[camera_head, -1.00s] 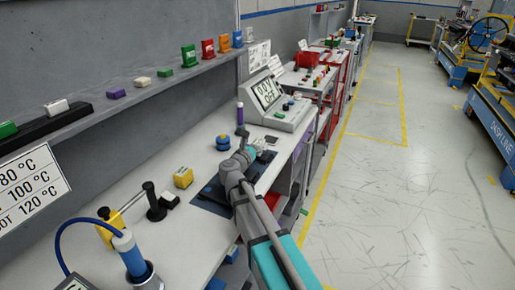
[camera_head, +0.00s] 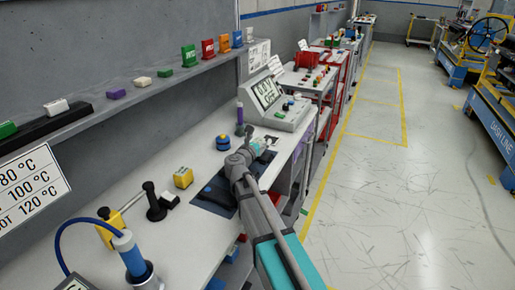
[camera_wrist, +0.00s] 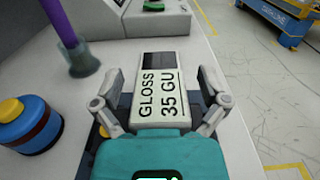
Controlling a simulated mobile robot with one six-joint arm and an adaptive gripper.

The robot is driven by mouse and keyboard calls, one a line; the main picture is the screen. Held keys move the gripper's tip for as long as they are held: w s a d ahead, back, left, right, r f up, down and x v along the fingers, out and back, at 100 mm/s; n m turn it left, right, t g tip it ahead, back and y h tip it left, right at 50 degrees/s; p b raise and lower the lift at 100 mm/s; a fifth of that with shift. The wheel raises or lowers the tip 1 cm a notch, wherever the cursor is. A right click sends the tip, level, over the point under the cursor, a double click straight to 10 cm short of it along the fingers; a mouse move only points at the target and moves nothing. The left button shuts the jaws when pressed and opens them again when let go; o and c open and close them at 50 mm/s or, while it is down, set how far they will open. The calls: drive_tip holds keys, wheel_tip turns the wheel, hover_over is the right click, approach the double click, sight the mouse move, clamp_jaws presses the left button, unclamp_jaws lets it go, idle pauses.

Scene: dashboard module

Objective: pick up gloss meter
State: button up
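The gloss meter (camera_wrist: 160,100) is a pale block with a dark window at its far end and the lettering "GLOSS 35 GU". In the wrist view it lies between the two fingers of my gripper (camera_wrist: 160,86). The fingers stand apart, one on each side of it, and gaps seem to show between the fingers and its sides. The near end of the meter is hidden behind the teal gripper body. In the head view my gripper (camera_head: 265,143) is low over the bench, and the meter is mostly hidden there.
A blue and yellow button-like piece (camera_wrist: 30,125) and a purple-handled tool (camera_wrist: 66,35) stand left of the gripper. A grey display console (camera_head: 275,103) is beyond it. A yellow block (camera_head: 183,177) and a black stand (camera_head: 153,202) are nearer on the bench (camera_head: 200,162).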

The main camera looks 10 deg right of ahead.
drive_tip(key=c, duration=1)
drive_tip(key=shift+o, duration=0.2)
drive_tip(key=shift+r, duration=0.2)
wheel_tip(320, 180, up, 2)
drive_tip(key=shift+p, duration=1.15)
drive_tip(key=s+r+p, duration=1)
drive_tip(key=s, duration=0.4)
drive_tip(key=shift+r+p, duration=0.35)
drive_tip(key=shift+a, duration=0.1)
